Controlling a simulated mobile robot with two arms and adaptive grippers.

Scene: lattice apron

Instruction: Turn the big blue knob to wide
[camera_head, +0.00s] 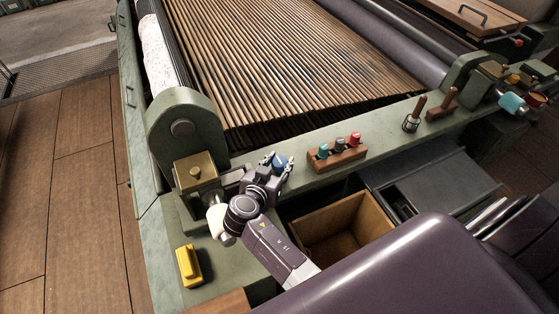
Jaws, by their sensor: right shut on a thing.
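My left gripper is not in view.
A wooden block (337,155) with teal, dark and red knobs stands close right of the gripper. A brass-topped housing (196,170) is close on the left. A yellow block (189,265) lies nearer. An open wooden drawer (345,222) is below the rail.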

